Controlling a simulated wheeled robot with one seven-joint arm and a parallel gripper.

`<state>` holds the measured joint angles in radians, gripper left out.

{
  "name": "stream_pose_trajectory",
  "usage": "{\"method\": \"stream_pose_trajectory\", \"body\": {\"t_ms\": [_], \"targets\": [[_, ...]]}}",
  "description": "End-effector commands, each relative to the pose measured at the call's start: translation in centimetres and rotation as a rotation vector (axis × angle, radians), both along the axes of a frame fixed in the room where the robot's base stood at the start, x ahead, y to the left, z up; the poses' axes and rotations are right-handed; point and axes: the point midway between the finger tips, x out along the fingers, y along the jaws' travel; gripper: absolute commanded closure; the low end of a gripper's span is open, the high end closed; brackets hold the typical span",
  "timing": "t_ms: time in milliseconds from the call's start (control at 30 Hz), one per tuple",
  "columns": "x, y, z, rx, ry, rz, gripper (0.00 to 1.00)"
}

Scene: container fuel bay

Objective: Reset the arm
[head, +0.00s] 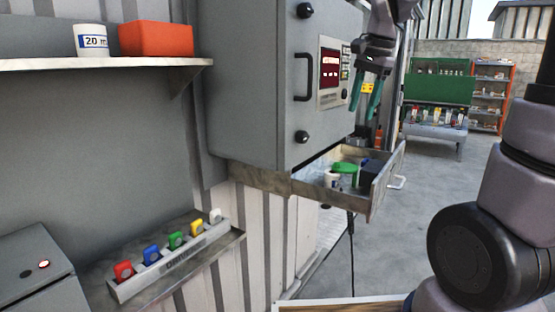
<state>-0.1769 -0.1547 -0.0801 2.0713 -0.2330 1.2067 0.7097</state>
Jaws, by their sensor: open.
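My gripper (366,98) shows in the head view at the upper middle right, pointing down with its green-tipped fingers apart. It is open and nothing shows between the fingers. It hangs in front of the right side of the grey cabinet (262,85), above an open drawer (332,200), and appears apart from both. The drawer holds a green item (344,168), a small white cup-like item (331,180) and a dark item (370,171). Part of my arm fills the right edge of the view.
A shelf (120,64) at upper left bears a white "20" container (92,40) and an orange box (156,39). A lower rack (172,263) holds several coloured tags. A grey box (35,270) stands lower left. Open floor (385,240) lies right of the drawer; a green bench (440,82) stands far back.

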Motion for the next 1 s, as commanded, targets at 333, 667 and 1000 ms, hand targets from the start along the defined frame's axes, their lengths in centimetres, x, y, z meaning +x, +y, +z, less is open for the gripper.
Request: {"method": "stream_pose_trajectory", "body": {"t_ms": [333, 667, 1000], "targets": [[-10.8, -1.6, 2.1, -0.085, -0.367, 0.407, 0.48], [-14.2, -1.9, 1.4, -0.183, -0.500, 0.558, 0.48], [-14.2, -1.8, 1.4, -0.184, -0.501, 0.559, 0.48]]}}
